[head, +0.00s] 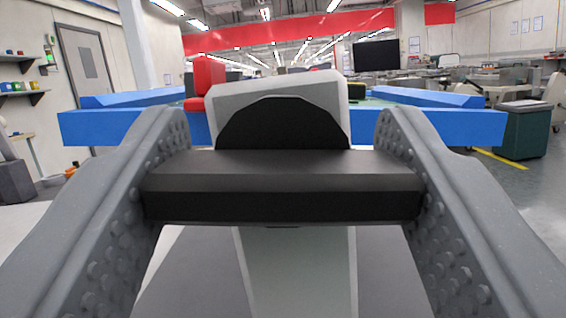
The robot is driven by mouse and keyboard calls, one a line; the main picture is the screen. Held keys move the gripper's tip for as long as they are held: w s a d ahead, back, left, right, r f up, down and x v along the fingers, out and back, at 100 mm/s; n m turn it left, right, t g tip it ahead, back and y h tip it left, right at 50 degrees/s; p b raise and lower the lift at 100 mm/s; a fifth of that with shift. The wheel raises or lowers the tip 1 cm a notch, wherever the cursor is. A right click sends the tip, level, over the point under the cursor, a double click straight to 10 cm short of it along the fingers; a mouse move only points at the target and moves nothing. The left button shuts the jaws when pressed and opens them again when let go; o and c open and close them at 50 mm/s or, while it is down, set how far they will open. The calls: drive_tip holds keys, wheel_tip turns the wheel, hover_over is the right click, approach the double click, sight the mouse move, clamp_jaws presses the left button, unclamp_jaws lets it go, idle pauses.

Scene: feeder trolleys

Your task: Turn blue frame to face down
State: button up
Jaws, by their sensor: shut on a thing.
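The blue frame (480,126) lies across the middle of the head view, with a long front bar and side bars running back from it. Its middle is hidden behind a light grey block (285,90) with a dark rounded face. A thick black bar (283,185) crosses in front of this block. My gripper (283,135) has one grey studded finger at each end of the black bar and is shut on it. I cannot tell how the bar joins the block or the blue frame.
A red part (206,82) stands up at the frame's left. A dark green bin (523,129) stands on the floor at right. Shelves (18,90) and a grey door (84,65) are at left. Benches and a dark screen (376,55) are farther back.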

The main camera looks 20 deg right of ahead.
drive_tip(key=o, duration=1.4)
drive_tip(key=p+v, duration=0.3)
drive_tip(key=v, duration=1)
drive_tip(key=shift+s+a+f, duration=0.2)
drive_tip(key=shift+s, duration=0.1)
drive_tip(key=shift+r, duration=0.1)
